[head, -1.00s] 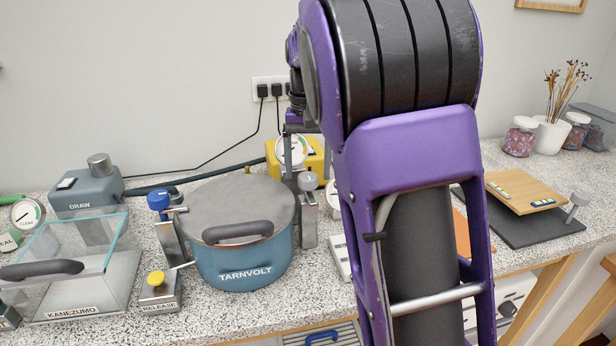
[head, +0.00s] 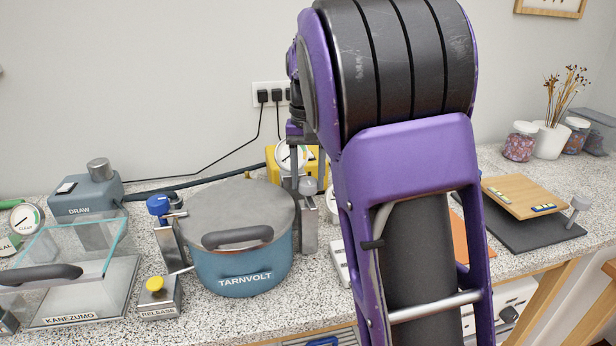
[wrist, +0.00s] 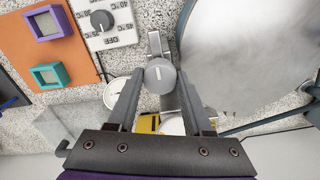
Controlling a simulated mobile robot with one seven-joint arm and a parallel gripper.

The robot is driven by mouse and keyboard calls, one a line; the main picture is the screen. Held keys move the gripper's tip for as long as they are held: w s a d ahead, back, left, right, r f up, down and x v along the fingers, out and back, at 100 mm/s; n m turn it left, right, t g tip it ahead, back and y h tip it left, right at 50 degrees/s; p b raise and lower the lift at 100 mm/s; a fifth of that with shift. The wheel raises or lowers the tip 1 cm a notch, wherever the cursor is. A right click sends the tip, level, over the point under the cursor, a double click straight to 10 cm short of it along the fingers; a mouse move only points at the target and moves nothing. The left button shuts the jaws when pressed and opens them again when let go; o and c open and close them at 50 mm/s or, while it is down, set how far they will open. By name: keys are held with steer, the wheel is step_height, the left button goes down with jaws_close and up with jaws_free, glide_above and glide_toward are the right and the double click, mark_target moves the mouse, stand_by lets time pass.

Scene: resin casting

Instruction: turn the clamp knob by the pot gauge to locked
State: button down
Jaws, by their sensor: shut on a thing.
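The clamp knob (wrist: 159,75) is round and grey with a pale line across its top, which runs up and down in the wrist view. In the head view the knob (head: 308,187) sits on a metal clamp post (head: 309,228) at the right side of the blue TARNVOLT pot (head: 240,268). My gripper (wrist: 160,80) is shut on the knob from above, one finger on each side. The pot gauge (head: 290,155) is a white dial behind it, partly hidden by my gripper. No lock marking is readable.
A second clamp with a blue knob (head: 158,204) stands at the pot's left, near a yellow RELEASE button (head: 155,283). A glass-lidded box (head: 72,255) is further left. A dial panel (wrist: 104,20) and orange mat (wrist: 45,45) lie beside the clamp in the wrist view.

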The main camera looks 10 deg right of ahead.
steer(key=shift+r+m+p, duration=0.1)
steer(key=shift+m+p, duration=0.2)
steer(key=shift+p, duration=0.05)
steer(key=m+p, duration=0.2)
steer(key=shift+r+m+p, duration=0.1)
steer(key=shift+m+p, duration=0.2)
steer(key=m+p, duration=0.4)
steer(key=m, duration=0.1)
steer(key=m+p, duration=0.1)
steer(key=m, duration=0.4)
steer(key=shift+f, duration=0.2)
steer(key=m, duration=0.4)
steer(key=shift+m, duration=0.3)
steer(key=shift+c, duration=1.5)
jaws_free()
steer(key=shift+r, duration=0.1)
